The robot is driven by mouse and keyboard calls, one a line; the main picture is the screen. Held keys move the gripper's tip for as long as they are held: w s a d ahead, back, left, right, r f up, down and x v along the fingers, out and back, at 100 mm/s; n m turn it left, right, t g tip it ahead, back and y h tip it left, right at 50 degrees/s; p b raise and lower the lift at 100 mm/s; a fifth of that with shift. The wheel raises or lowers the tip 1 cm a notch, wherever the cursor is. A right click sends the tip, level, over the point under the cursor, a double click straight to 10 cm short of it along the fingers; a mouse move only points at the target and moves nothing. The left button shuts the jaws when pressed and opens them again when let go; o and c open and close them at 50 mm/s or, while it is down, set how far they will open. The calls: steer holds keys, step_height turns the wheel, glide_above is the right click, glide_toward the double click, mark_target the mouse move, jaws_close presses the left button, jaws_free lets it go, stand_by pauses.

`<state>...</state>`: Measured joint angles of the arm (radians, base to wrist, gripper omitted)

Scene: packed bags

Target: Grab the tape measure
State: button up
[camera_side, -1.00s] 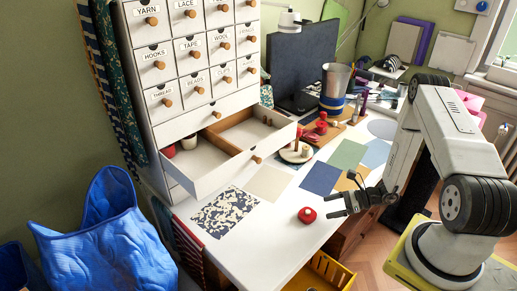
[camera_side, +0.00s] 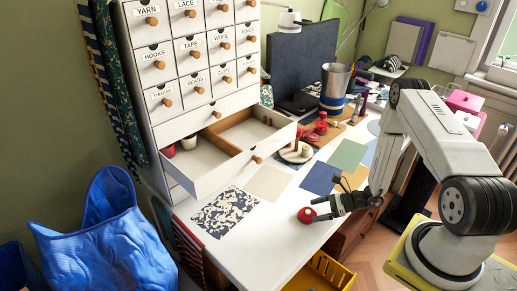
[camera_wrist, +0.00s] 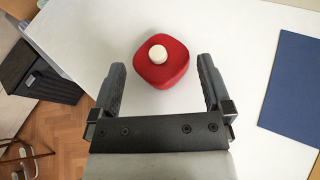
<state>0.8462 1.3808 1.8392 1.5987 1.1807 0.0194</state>
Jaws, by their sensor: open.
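The red tape measure (camera_side: 306,215) with a white round button lies on the white table near its front edge. It also shows in the wrist view (camera_wrist: 163,70), just ahead of and between the lines of my two fingers. My gripper (camera_side: 323,208) is open beside it, on its right in the side view. In the wrist view my gripper (camera_wrist: 160,88) has its fingers spread wider than the tape measure, with nothing held. I cannot tell whether a finger touches it.
An open drawer (camera_side: 228,172) juts out from the white cabinet (camera_side: 205,112) over the table's left part. A patterned sheet (camera_side: 226,212) and a blue sheet (camera_side: 320,179) lie flat nearby. A yellow crate (camera_side: 330,270) stands below the table edge.

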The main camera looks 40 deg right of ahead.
mark_target(310, 211)
steer(key=shift+x, duration=1.65)
steer(key=shift+c, duration=0.2)
steer(key=c, duration=1)
steer(key=shift+o, duration=0.2)
steer(key=shift+r, duration=0.1)
steer(key=shift+r, duration=1)
steer(key=s+a+r, duration=0.3)
steer(key=s+r, duration=0.7)
steer(key=s, duration=0.3)
steer(key=shift+s+r, duration=0.3)
steer(key=shift+r, duration=0.1)
